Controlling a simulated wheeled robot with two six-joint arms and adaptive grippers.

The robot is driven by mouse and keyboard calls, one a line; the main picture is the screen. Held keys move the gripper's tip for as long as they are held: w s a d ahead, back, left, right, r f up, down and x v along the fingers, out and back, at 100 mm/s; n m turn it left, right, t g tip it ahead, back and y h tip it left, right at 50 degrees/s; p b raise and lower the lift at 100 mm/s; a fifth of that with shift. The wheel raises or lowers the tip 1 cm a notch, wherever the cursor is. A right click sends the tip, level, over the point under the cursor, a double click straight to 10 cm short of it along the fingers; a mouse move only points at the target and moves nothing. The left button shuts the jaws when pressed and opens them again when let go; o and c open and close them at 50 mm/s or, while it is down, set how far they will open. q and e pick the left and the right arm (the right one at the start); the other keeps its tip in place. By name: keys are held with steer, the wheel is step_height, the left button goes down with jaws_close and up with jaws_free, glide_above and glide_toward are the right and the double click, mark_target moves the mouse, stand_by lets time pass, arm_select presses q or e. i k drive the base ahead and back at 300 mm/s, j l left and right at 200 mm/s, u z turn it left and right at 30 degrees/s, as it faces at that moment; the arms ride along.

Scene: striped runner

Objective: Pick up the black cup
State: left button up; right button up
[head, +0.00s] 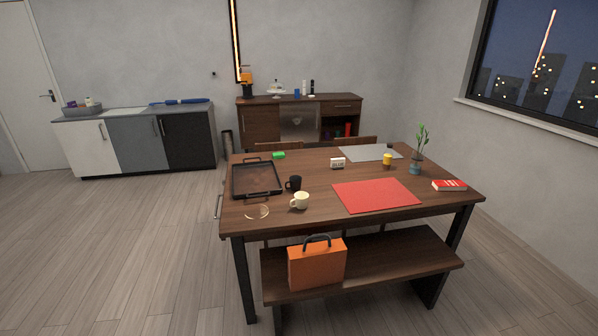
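The black cup (295,183) stands upright on the wooden dining table (315,218). It is just right of a dark tray with handles (257,192). A cream mug (300,201) stands close in front of it. The black cup's handle seems to point left, but it is small and dark. Neither of my grippers shows in the head view.
A red placemat (375,195), a grey placemat (366,153), a yellow cup (387,159), a vase with a plant (416,167) and a red book (449,185) are also on the table. A bench (400,262) with an orange bag (317,265) blocks the near side. Floor at left is clear.

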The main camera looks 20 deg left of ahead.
mark_target(293, 184)
steer(key=i+l+u, duration=0.2)
steer(key=i+u, duration=0.2)
steer(key=i+l+u, duration=0.6)
steer(key=u, duration=0.2)
steer(key=i+l+u, duration=0.2)
steer(key=l+u, duration=0.2)
steer(key=l, duration=0.15)
steer(key=i+l+u, duration=0.15)
steer(key=l+u, duration=0.25)
steer(key=l, duration=0.15)
